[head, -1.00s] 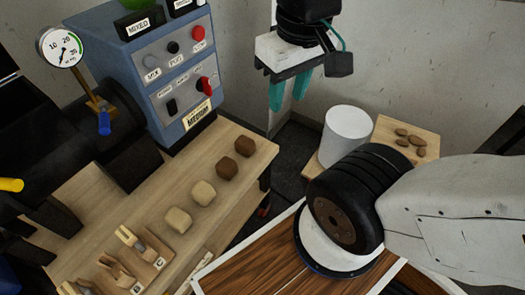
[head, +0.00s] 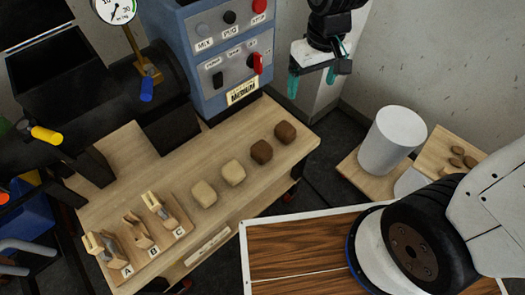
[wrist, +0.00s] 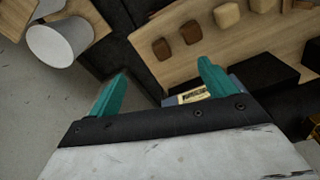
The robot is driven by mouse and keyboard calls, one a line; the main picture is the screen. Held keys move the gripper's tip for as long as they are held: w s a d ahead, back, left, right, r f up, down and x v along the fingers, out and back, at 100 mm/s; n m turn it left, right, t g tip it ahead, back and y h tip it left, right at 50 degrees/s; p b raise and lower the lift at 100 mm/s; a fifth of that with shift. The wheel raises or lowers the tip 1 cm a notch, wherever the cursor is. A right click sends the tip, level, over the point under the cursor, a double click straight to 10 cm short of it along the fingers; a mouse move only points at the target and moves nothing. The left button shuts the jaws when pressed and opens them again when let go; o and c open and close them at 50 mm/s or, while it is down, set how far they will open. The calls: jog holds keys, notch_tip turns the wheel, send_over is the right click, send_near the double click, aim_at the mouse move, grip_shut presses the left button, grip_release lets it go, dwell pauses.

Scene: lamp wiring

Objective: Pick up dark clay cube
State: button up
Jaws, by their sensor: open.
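Two dark brown clay cubes sit side by side on the wooden bench (head: 225,215). One dark cube (head: 285,131) is nearer the bench's right end, and the other dark cube (head: 261,151) is just left of it. Both also show in the wrist view, as one dark cube (wrist: 161,48) and another dark cube (wrist: 190,32). My gripper (head: 312,82) has teal fingers and is open and empty. It hangs in the air beyond the bench's right end, beside the blue machine, apart from the cubes. In the wrist view the fingers (wrist: 160,90) are spread wide.
Two pale cubes, one (head: 233,172) and another (head: 204,194), sit in the same row. A wooden rack (head: 150,240) labelled A, B, C stands at left. The blue control box (head: 220,60) rises behind. A white cylinder (head: 393,140) stands right.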

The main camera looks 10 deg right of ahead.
jog(key=w+a+f+n, duration=0.1)
jog(key=w+a+f, duration=0.2)
jog(key=a+f, duration=0.35)
jog(key=n, duration=0.2)
send_over(261, 152)
jog(key=s, duration=0.2)
notch_tip(261, 152, down, 18)
jog(key=shift+g, duration=0.3)
jog(key=shift+f, duration=3.35)
jog(key=c, duration=1.4)
jog(key=shift+r, duration=0.1)
